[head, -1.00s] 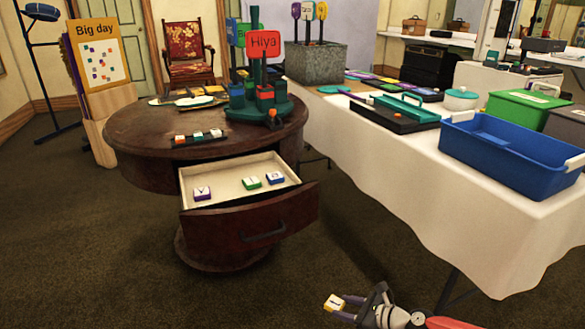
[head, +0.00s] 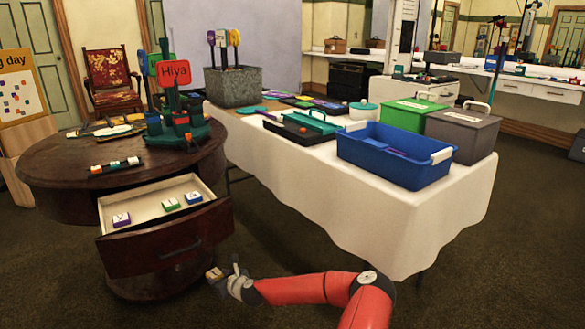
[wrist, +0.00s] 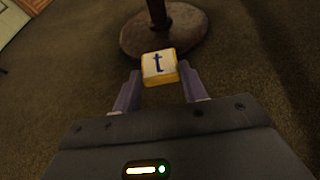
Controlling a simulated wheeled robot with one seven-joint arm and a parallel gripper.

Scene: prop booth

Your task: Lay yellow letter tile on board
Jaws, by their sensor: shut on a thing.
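The yellow letter tile (head: 214,273) is held at the tips of my gripper (head: 226,278), low in front of the round table's drawer. In the wrist view the tile (wrist: 158,68) shows a white top face with a dark blue "t" and yellow sides. The gripper's fingers (wrist: 158,76) are shut on it from both sides, above the carpet. A board marked "Big day" (head: 20,92), with small coloured squares, is cut off at the left edge. Flat coloured pieces (head: 318,104) lie on the white-clothed table; I cannot tell whether one is the task's board.
An open drawer (head: 145,208) with purple, green and blue letter tiles juts from the round table (head: 55,165). A tile rack (head: 117,164) and sign stand (head: 178,135) are on top. The white table (head: 400,215) holds a blue bin (head: 392,160) and lidded boxes.

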